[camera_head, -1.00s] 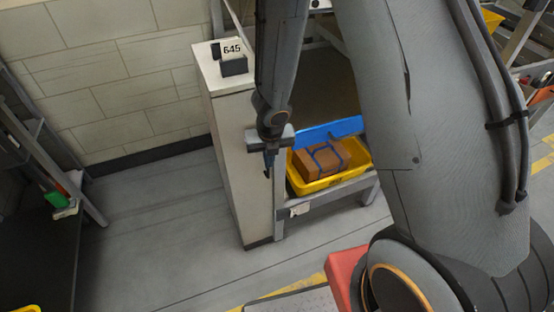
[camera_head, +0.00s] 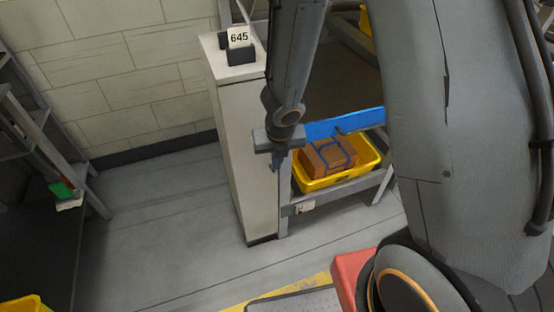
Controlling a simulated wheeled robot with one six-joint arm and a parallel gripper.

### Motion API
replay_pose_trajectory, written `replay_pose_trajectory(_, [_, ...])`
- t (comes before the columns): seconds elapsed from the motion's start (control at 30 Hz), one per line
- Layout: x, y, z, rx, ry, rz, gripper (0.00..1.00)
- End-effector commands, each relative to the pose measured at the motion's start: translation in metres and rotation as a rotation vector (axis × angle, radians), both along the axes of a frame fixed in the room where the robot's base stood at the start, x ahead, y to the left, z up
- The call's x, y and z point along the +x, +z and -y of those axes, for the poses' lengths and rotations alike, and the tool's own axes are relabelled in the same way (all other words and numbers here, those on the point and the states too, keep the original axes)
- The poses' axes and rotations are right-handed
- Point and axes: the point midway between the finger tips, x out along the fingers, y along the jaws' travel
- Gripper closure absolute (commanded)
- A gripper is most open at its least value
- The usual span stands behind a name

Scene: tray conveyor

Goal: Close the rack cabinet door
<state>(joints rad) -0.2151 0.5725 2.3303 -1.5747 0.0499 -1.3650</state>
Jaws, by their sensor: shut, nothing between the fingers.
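A tall, narrow white cabinet (camera_head: 238,150) stands left of centre, with a black stand and a "645" card (camera_head: 240,38) on top. No handle shows on its visible faces, and I cannot tell which panel is the door or how far it is open. My gripper (camera_head: 277,161) points down at the cabinet's right edge, in front of the frame beside it. Its fingers are shut and hold nothing. I cannot tell whether they touch the cabinet. My arm hides part of the cabinet's right side.
Right of the cabinet, a grey frame (camera_head: 335,190) bears a yellow tray (camera_head: 372,160) with a strapped brown box (camera_head: 325,157). A blue panel (camera_head: 345,122) lies behind the tray. A dark shelf unit (camera_head: 35,215) stands at the left. The grey floor between is clear.

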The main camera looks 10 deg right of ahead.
Motion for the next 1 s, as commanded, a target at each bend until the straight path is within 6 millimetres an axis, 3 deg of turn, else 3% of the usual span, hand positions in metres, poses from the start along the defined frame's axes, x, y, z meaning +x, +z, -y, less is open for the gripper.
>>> replay_pose_trajectory(0.7, [-0.020,0.073,0.003,0.000,-0.009,-0.001,1.00])
replay_pose_trajectory(1.0, [-0.026,0.094,0.003,0.000,-0.008,-0.001,1.00])
